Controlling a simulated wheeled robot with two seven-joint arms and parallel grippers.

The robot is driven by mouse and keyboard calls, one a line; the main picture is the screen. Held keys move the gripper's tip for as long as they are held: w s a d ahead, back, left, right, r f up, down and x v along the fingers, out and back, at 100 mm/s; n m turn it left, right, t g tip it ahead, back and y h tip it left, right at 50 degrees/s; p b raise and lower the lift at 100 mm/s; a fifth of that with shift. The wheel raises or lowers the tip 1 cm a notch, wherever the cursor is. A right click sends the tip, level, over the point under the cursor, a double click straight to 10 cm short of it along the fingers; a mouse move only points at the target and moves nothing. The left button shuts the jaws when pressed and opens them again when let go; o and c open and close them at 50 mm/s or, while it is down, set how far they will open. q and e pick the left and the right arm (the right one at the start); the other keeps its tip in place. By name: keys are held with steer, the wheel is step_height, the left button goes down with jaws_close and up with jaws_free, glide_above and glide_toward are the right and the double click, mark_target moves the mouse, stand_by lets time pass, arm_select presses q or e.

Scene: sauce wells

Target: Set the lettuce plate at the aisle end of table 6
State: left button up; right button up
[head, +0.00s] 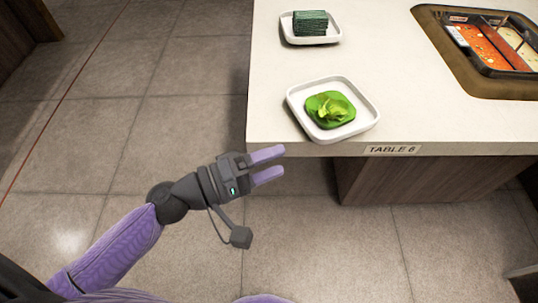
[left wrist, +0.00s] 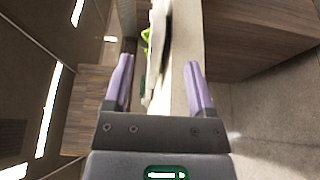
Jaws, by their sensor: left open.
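The lettuce plate (head: 364,128), a white square plate with green lettuce (head: 331,108) on it, rests on table 6 (head: 430,110) at its near left corner. A "TABLE 6" label (head: 393,149) is on the front edge beside it. My left gripper (head: 268,165) is open and empty, just off the table corner, to the left of and nearer than the plate, apart from it. In the left wrist view, the gripper (left wrist: 158,85) has its fingers spread, with the table edge and the plate's side (left wrist: 160,50) seen beyond and between them. My right gripper is not in view.
A second white plate (head: 330,39) with a dark green stack stands farther back along the table's left edge. A hot pot with red and pale broth (head: 490,45) is set into the table at right. The tiled floor to the left is clear.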

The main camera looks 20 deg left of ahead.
mark_target(322, 144)
arm_select(q)
steer(key=p+x, duration=0.1)
steer(key=x, duration=0.9)
steer(key=shift+a, duration=0.1)
jaws_close()
